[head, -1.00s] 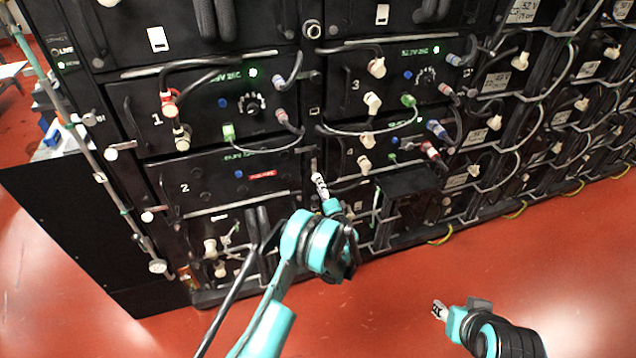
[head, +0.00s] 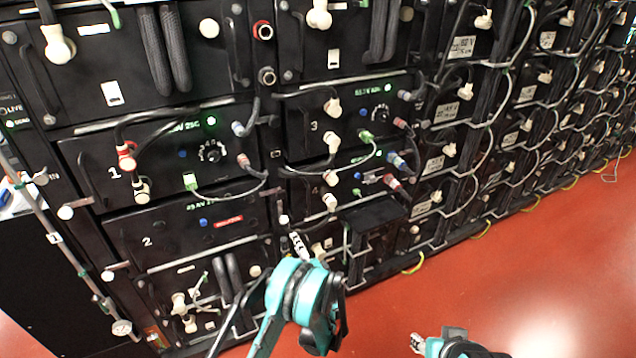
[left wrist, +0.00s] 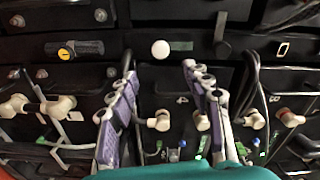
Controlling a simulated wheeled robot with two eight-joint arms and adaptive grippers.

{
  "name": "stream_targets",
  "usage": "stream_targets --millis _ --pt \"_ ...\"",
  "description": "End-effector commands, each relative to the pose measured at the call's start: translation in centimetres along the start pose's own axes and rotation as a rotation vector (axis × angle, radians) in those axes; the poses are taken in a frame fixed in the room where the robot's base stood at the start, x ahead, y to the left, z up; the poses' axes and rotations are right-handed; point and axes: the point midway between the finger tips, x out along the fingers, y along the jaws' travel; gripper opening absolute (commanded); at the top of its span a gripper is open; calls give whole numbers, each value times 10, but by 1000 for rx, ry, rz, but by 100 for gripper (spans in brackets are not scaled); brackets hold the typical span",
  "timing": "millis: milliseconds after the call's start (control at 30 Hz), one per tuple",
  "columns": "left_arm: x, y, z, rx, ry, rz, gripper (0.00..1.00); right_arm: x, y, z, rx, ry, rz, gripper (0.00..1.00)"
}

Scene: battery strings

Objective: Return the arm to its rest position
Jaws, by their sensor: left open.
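My left arm, with teal links, rises from the bottom of the head view. Its gripper (head: 297,242) is in front of the lower part of the black battery rack (head: 190,218), below the unit marked 4. In the left wrist view the two purple-grey fingers (left wrist: 162,100) stand apart with nothing held between them. White connectors and dark panels show behind them. I cannot tell whether the fingers touch the rack. My right gripper (head: 418,343) is at the bottom edge of the head view, over the red floor, and looks small and partly cut off.
Cables and white plugs (head: 333,107) stick out from the rack front. A black box-like bracket (head: 372,215) juts out right of the left gripper. More battery units (head: 515,135) run off to the right. The red floor (head: 500,270) at lower right is clear.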

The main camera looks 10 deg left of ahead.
Motion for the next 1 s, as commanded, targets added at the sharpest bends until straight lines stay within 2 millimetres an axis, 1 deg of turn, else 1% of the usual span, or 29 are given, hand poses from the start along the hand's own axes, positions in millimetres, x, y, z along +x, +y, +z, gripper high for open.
stream_targets --millis 67,167,267,367,400,467,500,567,700,767,867,967,1000 --pt "1 -2 0 -2 -1 2 50 0 0 0 0 0 0 40" --pt "4 -12 1 -17 -14 24 50 0 0 0 0 0 0 40" --pt "10 -35 4 -55 -43 75 50 0 0 0 0 0 0 40" --pt "13 -67 11 -111 -83 152 50 0 0 0 0 0 0 40" --pt "12 -80 15 -136 -101 186 50 0 0 0 0 0 0 40" --pt "10 -98 22 -175 -125 236 50 0 0 0 0 0 0 40" --pt "6 -110 27 -201 -140 270 50 0 0 0 0 0 0 40" --pt "0 -127 35 -239 -164 318 50 0 0 0 0 0 0 40" --pt "-25 -164 58 -332 -214 431 50 0 0 0 0 0 0 40" --pt "-40 -177 69 -372 -234 479 50 0 0 0 0 0 0 40" --pt "-66 -196 87 -443 -266 558 50 0 0 0 0 0 0 40" --pt "-98 -210 105 -514 -294 637 50 0 0 0 0 0 0 40" --pt "-112 -215 112 -544 -305 668 50 0 0 0 0 0 0 40"
